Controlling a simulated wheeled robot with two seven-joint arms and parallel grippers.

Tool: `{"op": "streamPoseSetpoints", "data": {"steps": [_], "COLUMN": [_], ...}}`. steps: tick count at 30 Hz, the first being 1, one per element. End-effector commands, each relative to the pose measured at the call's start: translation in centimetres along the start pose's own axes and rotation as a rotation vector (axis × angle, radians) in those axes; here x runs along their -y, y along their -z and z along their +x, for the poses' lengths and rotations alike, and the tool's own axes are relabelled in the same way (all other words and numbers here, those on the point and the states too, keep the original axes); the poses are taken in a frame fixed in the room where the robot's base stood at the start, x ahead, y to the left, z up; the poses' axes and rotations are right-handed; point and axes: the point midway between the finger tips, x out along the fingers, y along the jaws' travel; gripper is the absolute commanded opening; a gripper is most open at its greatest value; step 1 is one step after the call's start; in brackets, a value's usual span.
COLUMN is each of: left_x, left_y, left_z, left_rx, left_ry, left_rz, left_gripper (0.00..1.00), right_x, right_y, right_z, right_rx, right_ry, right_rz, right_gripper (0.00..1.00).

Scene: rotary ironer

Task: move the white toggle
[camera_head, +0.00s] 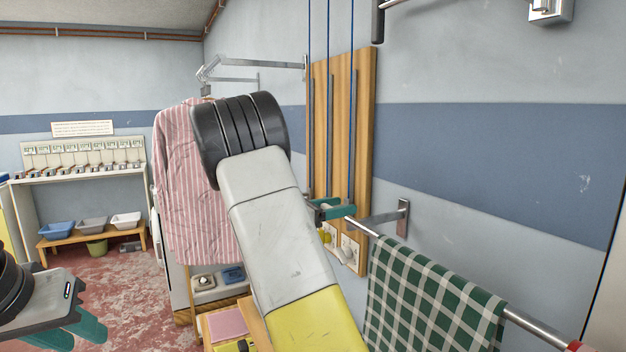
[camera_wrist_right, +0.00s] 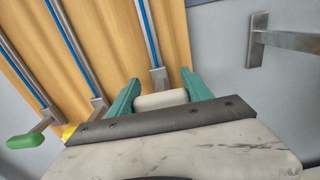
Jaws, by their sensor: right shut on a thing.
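The white toggle (camera_wrist_right: 162,99) is a pale rounded block at the lower end of a metal bar on the wooden board (camera_wrist_right: 115,50). My right gripper (camera_wrist_right: 160,97) has its teal fingers on either side of it and is shut on it. In the head view the right gripper (camera_head: 332,210) shows beside the board (camera_head: 364,110), partly behind my forearm; the toggle in its jaws is not clear there. My left gripper (camera_head: 75,332) is at the lower left, empty, with its teal fingers apart, away from the board.
A green toggle (camera_wrist_right: 27,141) and a partly hidden yellow toggle (camera_wrist_right: 68,132) are on neighbouring bars. A metal rail with a green checked cloth (camera_head: 425,300) and a wall bracket (camera_head: 402,217) are close on the right. A striped shirt (camera_head: 185,180) hangs behind my forearm.

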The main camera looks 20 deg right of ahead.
Motion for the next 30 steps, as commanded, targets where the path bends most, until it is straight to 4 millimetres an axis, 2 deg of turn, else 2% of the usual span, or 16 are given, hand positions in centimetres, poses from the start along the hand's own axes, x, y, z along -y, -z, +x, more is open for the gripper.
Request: {"op": "streamPoseSetpoints", "data": {"steps": [1, 6, 20, 21, 24, 30], "left_x": [0.0, 0.0, 0.0, 0.0, 0.0, 0.0], "left_y": [0.0, 0.0, 0.0, 0.0, 0.0, 0.0], "left_z": [0.0, 0.0, 0.0, 0.0, 0.0, 0.0], "left_rx": [0.0, 0.0, 0.0, 0.0, 0.0, 0.0], "left_ry": [0.0, 0.0, 0.0, 0.0, 0.0, 0.0], "left_rz": [0.0, 0.0, 0.0, 0.0, 0.0, 0.0], "left_gripper": [0.32, 0.32, 0.32, 0.32, 0.32, 0.32], "right_x": [0.1, 0.1, 0.1, 0.1, 0.0, 0.0], "right_y": [1.1, 2.8, 3.6, 3.7, 3.6, 3.4], "right_z": [0.0, -0.1, -0.1, -0.1, -0.1, 0.0], "right_rx": [-0.003, -0.003, -0.008, -0.008, -0.006, -0.003], "right_ry": [0.003, 0.001, 0.0, -0.001, -0.001, -0.001], "right_rz": [-0.009, -0.006, -0.007, -0.008, -0.007, -0.004], "right_gripper": [0.0, 0.0, 0.0, 0.62, 0.8, 0.8]}}
